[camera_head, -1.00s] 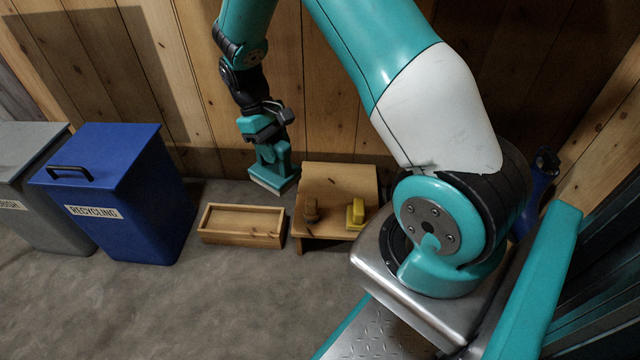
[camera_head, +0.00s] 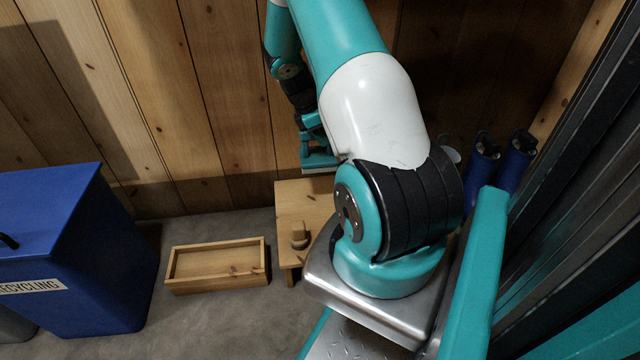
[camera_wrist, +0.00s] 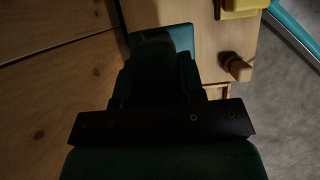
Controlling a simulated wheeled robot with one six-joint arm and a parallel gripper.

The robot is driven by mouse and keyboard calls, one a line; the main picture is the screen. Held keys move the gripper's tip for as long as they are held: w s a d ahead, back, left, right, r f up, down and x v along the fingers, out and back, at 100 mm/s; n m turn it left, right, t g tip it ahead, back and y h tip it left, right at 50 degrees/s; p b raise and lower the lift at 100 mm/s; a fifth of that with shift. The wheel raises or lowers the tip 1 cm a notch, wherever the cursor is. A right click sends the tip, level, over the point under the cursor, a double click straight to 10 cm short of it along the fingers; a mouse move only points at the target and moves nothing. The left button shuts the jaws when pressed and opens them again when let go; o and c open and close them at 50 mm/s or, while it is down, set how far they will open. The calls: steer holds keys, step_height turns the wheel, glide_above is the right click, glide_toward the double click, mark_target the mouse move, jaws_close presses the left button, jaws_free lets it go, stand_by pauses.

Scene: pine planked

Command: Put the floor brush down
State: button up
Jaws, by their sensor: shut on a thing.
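The floor brush (camera_head: 319,158) is teal with a pale underside. My gripper (camera_head: 308,130) is shut on it and holds it at the back, near the plank wall, above the rear of a low wooden table (camera_head: 290,205). My white and teal arm covers part of the brush and the table's right side. In the wrist view the teal brush (camera_wrist: 181,38) shows beyond my dark gripper (camera_wrist: 158,70), over the table's left part (camera_wrist: 216,55). Shadow hides the grip itself. I cannot tell a contact between brush and table.
A small wooden piece (camera_head: 300,237) stands on the table's front. A yellow object (camera_wrist: 243,6) shows in the wrist view. An open wooden box (camera_head: 218,281) lies on the floor left of the table; a blue recycling bin (camera_head: 75,240) stands further left. Blue cylinders (camera_head: 484,160) stand right.

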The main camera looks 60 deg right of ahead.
mark_target(306, 143)
step_height(306, 143, down, 14)
steer(key=b, duration=0.6)
steer(key=shift+b, duration=0.4)
steer(key=shift+f, duration=0.1)
steer(key=o, duration=0.9)
steer(key=p+v, duration=0.7)
steer(key=v, duration=0.5)
steer(key=shift+s+d+p, duration=0.1)
steer(key=shift+p, duration=0.2)
steer(key=shift+r, duration=0.2)
